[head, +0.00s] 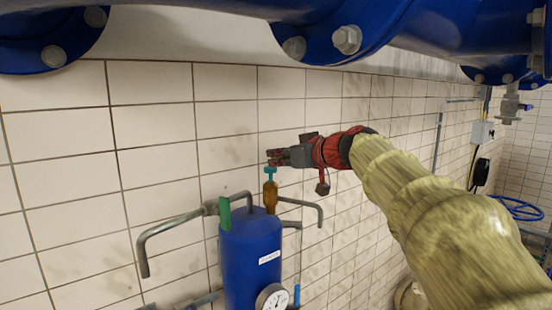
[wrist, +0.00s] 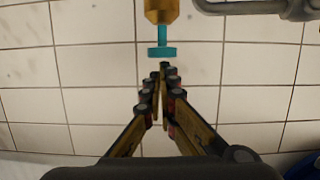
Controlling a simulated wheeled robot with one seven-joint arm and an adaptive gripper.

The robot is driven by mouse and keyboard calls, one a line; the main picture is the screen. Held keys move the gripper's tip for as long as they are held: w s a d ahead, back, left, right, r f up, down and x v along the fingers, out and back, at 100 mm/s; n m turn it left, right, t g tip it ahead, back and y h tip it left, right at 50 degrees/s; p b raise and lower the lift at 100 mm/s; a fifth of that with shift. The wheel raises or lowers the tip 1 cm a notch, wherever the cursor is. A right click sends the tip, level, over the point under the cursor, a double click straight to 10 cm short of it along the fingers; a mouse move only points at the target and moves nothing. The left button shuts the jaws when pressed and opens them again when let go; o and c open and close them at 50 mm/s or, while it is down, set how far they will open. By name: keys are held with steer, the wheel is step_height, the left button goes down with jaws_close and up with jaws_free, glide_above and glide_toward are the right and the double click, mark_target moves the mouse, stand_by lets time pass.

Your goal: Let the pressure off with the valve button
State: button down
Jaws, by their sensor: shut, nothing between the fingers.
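The valve button is a small teal cap (head: 270,171) on top of a brass valve (head: 270,194), which stands on the blue pressure vessel (head: 250,255). In the wrist view the teal button (wrist: 162,52) and brass valve body (wrist: 161,12) show at the top centre. My gripper (head: 272,157) is shut and empty. In the head view it is right by the button, at its upper side. In the wrist view the fingertips (wrist: 159,68) lie just below the button's flat end; I cannot tell whether they touch it.
A round gauge (head: 272,299) is on the vessel's front. Grey pipes (head: 165,228) branch left and right from its top, and a green handle (head: 225,213) stands beside the valve. Large blue pipes (head: 350,25) hang overhead. A tiled wall (head: 155,130) is behind.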

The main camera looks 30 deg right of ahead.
steer(key=shift+f+b, duration=1.25)
steer(key=shift+b, duration=0.75)
steer(key=shift+r, duration=0.1)
stand_by(2.7)
steer(key=s+d+r, duration=0.1)
steer(key=s+r, duration=0.5)
steer(key=s, duration=0.3)
steer(key=shift+s+d+r+b, duration=0.25)
steer(key=shift+d+r+b, duration=0.05)
steer(key=shift+d+b, duration=0.05)
stand_by(1.8)
